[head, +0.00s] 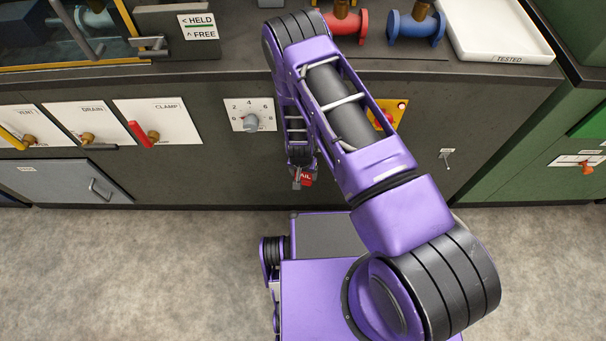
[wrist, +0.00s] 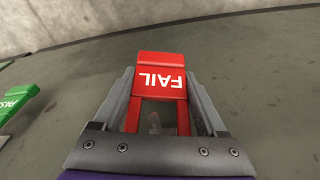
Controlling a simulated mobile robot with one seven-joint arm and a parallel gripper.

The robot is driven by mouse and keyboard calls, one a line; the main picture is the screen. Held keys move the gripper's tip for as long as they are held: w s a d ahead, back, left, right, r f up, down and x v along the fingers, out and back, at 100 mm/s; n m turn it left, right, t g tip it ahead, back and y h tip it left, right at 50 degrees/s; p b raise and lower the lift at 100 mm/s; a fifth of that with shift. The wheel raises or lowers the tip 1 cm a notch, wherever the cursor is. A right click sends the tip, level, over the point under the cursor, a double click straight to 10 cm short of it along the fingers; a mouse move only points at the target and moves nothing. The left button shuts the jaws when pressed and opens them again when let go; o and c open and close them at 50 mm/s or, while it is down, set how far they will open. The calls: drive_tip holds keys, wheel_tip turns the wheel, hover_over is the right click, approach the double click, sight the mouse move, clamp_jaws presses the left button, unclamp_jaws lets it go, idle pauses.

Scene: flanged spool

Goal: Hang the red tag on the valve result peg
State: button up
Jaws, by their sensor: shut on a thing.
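The red tag (wrist: 160,68) reads FAIL, upside down in the wrist view. My gripper (wrist: 160,95) is shut on it, with a grey finger along each side. In the head view my gripper (head: 302,182) hangs low before the dark cabinet front, and part of the red tag (head: 307,180) shows at its fingers. A small pale shape (wrist: 155,122) shows through the gap in the tag; I cannot tell what it is. I cannot make out the valve result peg for certain in either view.
A green tag (wrist: 17,98) marked PASS is at the left in the wrist view. Panels with a red clamp lever (head: 141,134) and a grey dial (head: 251,122) are left of my arm. A small pale fitting (head: 446,155) is to the right. Flanged valves (head: 409,28) stand on the counter.

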idle(0.3)
drive_tip(key=o, duration=1.3)
drive_tip(key=shift+c, duration=0.2)
drive_tip(key=s+r+p, duration=0.3)
drive_tip(key=r, duration=1.4)
drive_tip(key=shift+a, duration=0.45)
drive_tip(key=shift+r, duration=0.1)
